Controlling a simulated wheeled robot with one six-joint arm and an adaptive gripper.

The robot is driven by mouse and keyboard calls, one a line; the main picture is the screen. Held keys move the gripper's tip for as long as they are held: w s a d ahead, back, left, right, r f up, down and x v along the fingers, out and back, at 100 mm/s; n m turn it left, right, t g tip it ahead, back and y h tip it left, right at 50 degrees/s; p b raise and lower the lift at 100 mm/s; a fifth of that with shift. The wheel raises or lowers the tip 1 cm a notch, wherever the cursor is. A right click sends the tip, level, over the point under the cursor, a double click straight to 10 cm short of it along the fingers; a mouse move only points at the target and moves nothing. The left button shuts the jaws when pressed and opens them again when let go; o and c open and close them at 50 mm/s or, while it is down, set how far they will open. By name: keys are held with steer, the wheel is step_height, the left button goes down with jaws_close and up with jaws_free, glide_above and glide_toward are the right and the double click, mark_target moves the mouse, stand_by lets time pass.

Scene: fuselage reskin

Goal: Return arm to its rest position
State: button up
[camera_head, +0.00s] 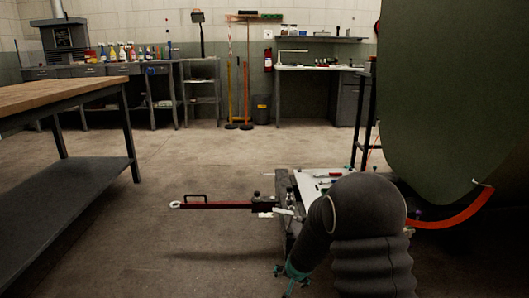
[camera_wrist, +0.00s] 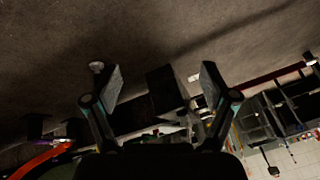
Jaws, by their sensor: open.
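My gripper (camera_wrist: 160,82) is open in the wrist view, with its two fingers spread well apart and nothing held between them. Behind the fingers lie the dark floor and part of a cart. In the head view my arm, in a grey ribbed sleeve, bends over at the lower right, and a teal piece at its end (camera_head: 292,271) hangs beside the cart. Most of the gripper is hidden there. The cart (camera_head: 310,180) has a white top with small items on it, partly covered by my arm.
A dark red tow bar (camera_head: 215,205) sticks out left from the cart. The green fuselage (camera_head: 450,90) with an orange-red strip (camera_head: 455,218) stands close at the right. A wood-topped bench (camera_head: 60,95) is at the left.

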steer(key=s+d+r+n+p, duration=0.2)
steer(key=s+d+r+p, duration=0.1)
steer(key=s+r, duration=1.5)
steer(key=s+d+r+n+h+p, duration=0.1)
steer(key=s+d+r+p, duration=0.3)
steer(key=s+r, duration=1.4)
steer(key=shift+s+r+n+p, duration=0.15)
steer(key=shift+r+n+p, duration=0.15)
steer(key=shift+n+p, duration=0.35)
